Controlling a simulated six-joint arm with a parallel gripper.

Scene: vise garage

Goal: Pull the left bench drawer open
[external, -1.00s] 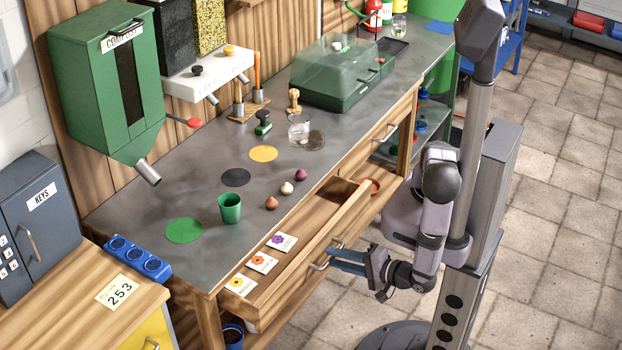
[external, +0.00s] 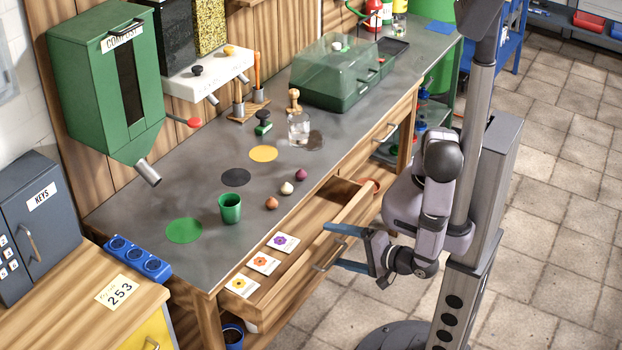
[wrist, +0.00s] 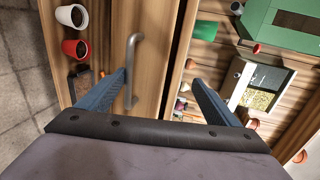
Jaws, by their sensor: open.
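The left bench drawer (external: 352,222) stands partly open, sticking out from the bench front. Its metal bar handle (external: 320,263) is on the drawer's front face; the handle also shows in the wrist view (wrist: 133,70). My gripper (external: 328,246) is open at the drawer front, with one blue finger above the drawer's top edge and the other low beside the handle. In the wrist view my gripper (wrist: 160,78) has the handle between its spread fingers, close to the left finger. I cannot tell whether that finger touches it.
A green cup (external: 230,208) and small bulbs stand on the bench top (external: 200,260). A second, closed drawer (external: 385,135) is further right. Floor beyond my arm is clear.

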